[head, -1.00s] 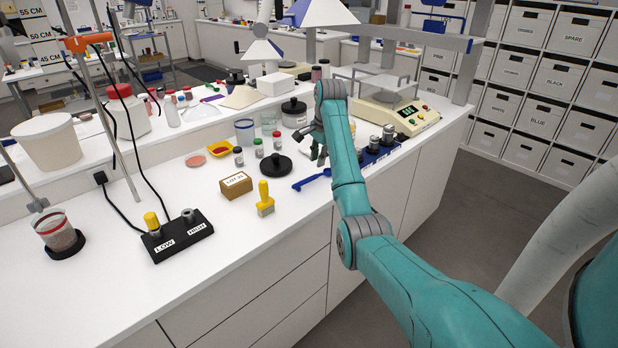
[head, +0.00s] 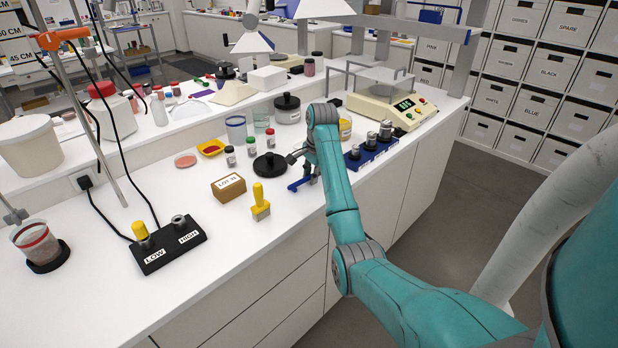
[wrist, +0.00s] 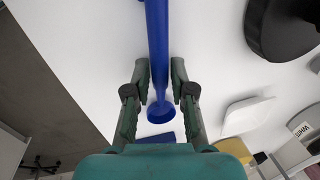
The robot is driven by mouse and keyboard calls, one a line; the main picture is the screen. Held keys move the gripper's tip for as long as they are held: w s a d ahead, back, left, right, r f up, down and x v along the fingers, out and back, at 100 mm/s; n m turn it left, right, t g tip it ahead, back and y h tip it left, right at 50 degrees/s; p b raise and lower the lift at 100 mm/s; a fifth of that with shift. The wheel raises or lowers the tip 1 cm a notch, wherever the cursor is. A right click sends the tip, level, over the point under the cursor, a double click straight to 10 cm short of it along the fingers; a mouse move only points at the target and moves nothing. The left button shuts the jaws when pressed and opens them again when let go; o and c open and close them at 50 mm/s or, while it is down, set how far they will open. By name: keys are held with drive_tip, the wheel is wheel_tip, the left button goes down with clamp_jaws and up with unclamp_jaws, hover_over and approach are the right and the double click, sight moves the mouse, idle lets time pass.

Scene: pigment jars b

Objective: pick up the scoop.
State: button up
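The blue scoop lies on the white bench, partly hidden by my gripper in the head view (head: 295,186). In the wrist view the scoop (wrist: 157,45) runs from the top edge down between my fingers, with its round bowl near the palm side. My gripper (wrist: 159,72) is open, one finger on each side of the scoop, with a gap showing on both sides. In the head view my gripper (head: 308,172) is low over the scoop; I cannot tell its exact height.
The bench front edge is close by.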

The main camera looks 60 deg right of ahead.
clamp_jaws()
drive_tip(key=shift+r, duration=0.15)
